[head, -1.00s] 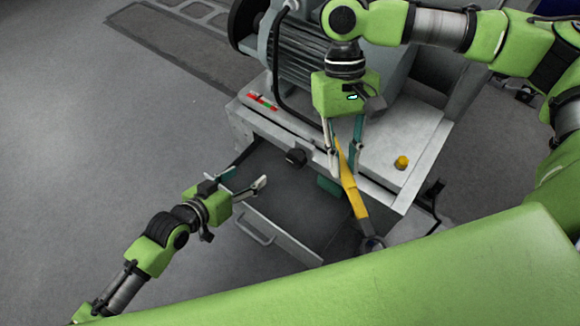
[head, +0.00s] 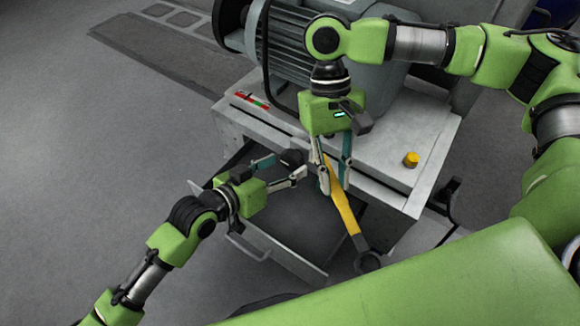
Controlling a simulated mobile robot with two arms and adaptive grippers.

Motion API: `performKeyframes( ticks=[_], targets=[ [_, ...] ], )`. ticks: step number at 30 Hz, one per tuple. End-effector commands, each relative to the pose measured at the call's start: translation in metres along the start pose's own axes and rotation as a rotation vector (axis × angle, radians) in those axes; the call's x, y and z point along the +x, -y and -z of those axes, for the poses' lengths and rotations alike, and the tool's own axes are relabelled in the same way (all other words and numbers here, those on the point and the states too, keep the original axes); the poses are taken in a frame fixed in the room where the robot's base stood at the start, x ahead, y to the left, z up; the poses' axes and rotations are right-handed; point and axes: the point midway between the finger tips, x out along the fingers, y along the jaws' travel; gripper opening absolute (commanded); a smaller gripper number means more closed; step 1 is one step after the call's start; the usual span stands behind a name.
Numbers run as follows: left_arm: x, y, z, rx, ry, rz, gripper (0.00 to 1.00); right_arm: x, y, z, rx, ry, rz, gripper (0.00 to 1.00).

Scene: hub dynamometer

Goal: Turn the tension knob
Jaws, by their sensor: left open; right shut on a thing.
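A black knob (head: 291,157) sits on the front of the grey machine bench, above the open drawer. My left gripper (head: 288,165) is open and empty, with its fingertips close to the knob, one on its left and one just below it. I cannot tell whether they touch it. My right gripper (head: 334,188) points down in front of the bench and is shut on a yellow wrench (head: 345,212). The wrench hangs tilted, its grey head (head: 368,262) low over the right side of the drawer.
The open drawer (head: 285,258) sticks out below the knob, under both grippers. A yellow cap (head: 411,159) stands on the bench top at the right. A grey motor (head: 295,45) is behind. The floor at left is clear.

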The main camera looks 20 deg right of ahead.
Motion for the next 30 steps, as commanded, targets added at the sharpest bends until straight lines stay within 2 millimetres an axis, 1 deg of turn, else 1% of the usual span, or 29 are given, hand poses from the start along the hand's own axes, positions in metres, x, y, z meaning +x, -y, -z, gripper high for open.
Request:
performKeyframes(
  ticks=[1, 6, 10, 17, 20, 21, 22, 30],
  targets=[
    [0.01, 0.001, -0.002, -0.001, -0.001, -0.001, 0.59, 0.006, 0.0, 0.003, 0.0, 0.0, 0.0, 0.0],
    [0.026, 0.0, -0.001, 0.0, -0.001, -0.001, 0.59, 0.012, 0.0, 0.005, 0.0, 0.0, 0.0, 0.0],
    [0.03, 0.0, -0.001, 0.0, 0.0, 0.0, 0.59, 0.012, 0.0, 0.005, 0.0, 0.0, 0.0, 0.0],
    [0.03, 0.0, 0.0, 0.0, 0.0, 0.001, 0.59, 0.012, 0.0, 0.005, 0.0, 0.0, 0.0, 0.0],
    [0.03, 0.0, 0.0, 0.0, 0.0, 0.001, 0.35, 0.012, 0.0, 0.005, 0.0, 0.0, 0.0, 0.0],
    [0.03, 0.0, 0.0, 0.0, 0.0, 0.001, 0.25, 0.012, 0.0, 0.005, 0.0, 0.0, 0.0, 0.0],
    [0.03, 0.0, 0.0, 0.0, 0.0, 0.001, 0.2, 0.012, 0.0, 0.005, 0.0, 0.0, 0.0, 0.0],
    [0.03, 0.0, 0.001, 0.011, 0.001, 0.005, 0.2, 0.009, 0.0, 0.004, -0.001, 0.0, 0.0, 0.0]
  ],
)
